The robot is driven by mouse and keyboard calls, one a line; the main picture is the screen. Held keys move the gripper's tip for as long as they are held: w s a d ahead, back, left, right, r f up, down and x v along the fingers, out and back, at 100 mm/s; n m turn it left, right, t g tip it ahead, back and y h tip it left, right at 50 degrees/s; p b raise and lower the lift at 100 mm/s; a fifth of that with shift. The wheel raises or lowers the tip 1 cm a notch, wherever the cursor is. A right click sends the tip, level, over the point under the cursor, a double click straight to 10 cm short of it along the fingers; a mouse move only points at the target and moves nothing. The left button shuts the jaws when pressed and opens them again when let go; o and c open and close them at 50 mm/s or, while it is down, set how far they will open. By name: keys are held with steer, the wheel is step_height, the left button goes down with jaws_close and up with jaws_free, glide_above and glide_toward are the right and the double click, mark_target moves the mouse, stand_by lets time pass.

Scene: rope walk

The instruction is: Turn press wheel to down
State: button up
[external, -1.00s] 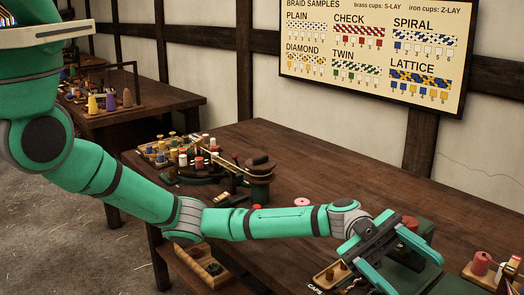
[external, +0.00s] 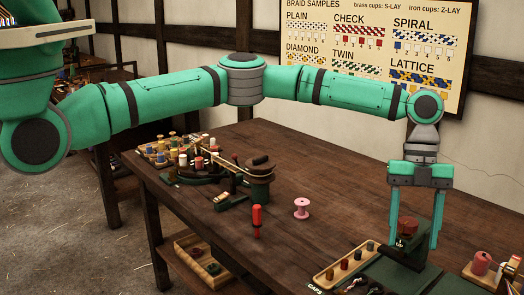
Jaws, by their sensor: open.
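A dark green press (external: 405,253) stands at the right front of the table, with a dark red part at its top that looks like the press wheel (external: 408,227). My gripper (external: 414,243) points straight down over the press. Its two green fingers are wide apart, one on each side of the red part. I cannot tell whether they touch it. The fingers and the small size hide the wheel's setting.
A wooden tray of small caps (external: 345,264) lies left of the press. A pink spool (external: 302,208) and a red-handled tool (external: 257,220) stand on the table (external: 330,180). Red spools (external: 481,263) sit at the right edge. The back right tabletop is clear.

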mark_target(409, 221)
steer(key=w+d+r+n+t, duration=0.2)
steer(key=w+r+t, duration=0.2)
steer(key=w+r, duration=0.5)
step_height(409, 221, down, 10)
steer(key=shift+s+f, duration=0.1)
steer(key=shift+f, duration=0.05)
steer(key=c, duration=1.1)
